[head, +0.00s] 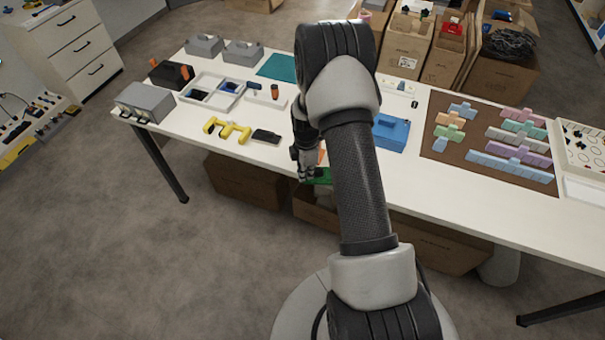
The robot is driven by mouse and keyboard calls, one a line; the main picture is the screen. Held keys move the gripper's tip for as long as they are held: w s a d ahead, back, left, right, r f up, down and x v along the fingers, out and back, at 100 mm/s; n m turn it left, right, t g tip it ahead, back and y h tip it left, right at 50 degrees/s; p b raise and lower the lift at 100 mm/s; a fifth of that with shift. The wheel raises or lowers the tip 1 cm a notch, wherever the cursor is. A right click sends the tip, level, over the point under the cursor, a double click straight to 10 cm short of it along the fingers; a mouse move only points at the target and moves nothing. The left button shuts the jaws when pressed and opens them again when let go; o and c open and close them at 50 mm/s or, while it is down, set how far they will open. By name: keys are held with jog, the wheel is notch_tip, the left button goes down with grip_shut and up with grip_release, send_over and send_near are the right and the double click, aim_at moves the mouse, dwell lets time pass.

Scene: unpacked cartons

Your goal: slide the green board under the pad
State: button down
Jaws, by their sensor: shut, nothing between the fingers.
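My gripper (307,177) is low at the front edge of the white table, partly behind my own arm. Its fingers are shut with nothing between them. A green piece, which looks like the green board (322,176), shows just right of the fingertips at the table's front edge. Most of it is hidden by my arm, and I cannot tell whether the fingers touch it. A flat teal sheet (278,67) lies at the back of the table. I cannot tell whether it is the pad. A small orange piece (322,156) shows beside the gripper.
The white table (222,162) also holds a yellow bracket (228,131), a black item (266,136), a white tray (207,100), a blue box (391,133) and a brown mat (452,158) with several pastel blocks. Cartons stand below and behind.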

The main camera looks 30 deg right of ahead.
jog(key=shift+s+d, duration=0.2)
jog(key=shift+d, duration=0.5)
jog(key=shift+a, duration=0.1)
